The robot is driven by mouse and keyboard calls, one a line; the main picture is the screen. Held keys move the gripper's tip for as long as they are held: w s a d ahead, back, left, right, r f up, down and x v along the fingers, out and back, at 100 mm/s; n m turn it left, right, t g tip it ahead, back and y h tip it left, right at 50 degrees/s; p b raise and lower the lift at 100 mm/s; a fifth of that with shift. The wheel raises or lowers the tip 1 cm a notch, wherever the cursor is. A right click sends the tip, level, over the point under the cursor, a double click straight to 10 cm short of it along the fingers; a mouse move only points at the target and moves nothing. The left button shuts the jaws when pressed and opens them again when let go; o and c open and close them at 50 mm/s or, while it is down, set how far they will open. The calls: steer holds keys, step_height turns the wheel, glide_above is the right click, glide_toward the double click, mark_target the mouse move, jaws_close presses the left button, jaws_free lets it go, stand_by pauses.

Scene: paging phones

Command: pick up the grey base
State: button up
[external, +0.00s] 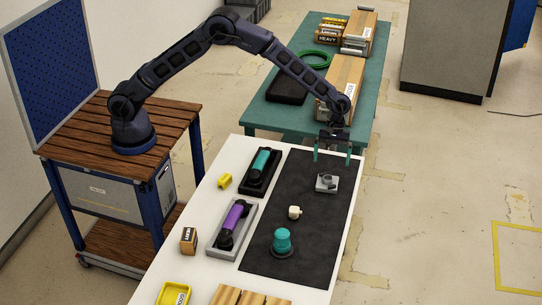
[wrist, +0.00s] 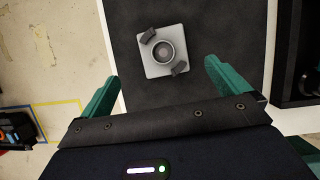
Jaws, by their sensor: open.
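The grey base (external: 327,183) is a small square plate with a round socket and two dark clips, lying on the black mat (external: 310,235) near its far end. It also shows in the wrist view (wrist: 151,67), turned slightly. My gripper (external: 332,159) is open and empty, pointing down above the far end of the mat. In the wrist view the two green fingers (wrist: 163,73) stand apart, with the base beyond them, centred between them. The base appears clear of both fingers.
On the mat are a cream cup-like piece (external: 295,212) and a teal domed piece (external: 282,241). Left of the mat are a black tray with a teal handset (external: 261,163) and a grey tray with a purple handset (external: 231,220). A green table (external: 370,105) with boxes stands behind.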

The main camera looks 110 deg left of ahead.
mark_target(328, 180)
steer(key=x, duration=0.4)
steer(key=shift+s+a+x, duration=0.15)
steer(key=shift+x, duration=1.1)
steer(key=shift+s+a+x, duration=0.15)
steer(key=shift+x, duration=1.05)
steer(key=shift+f, duration=0.1)
steer(key=c, duration=1.2)
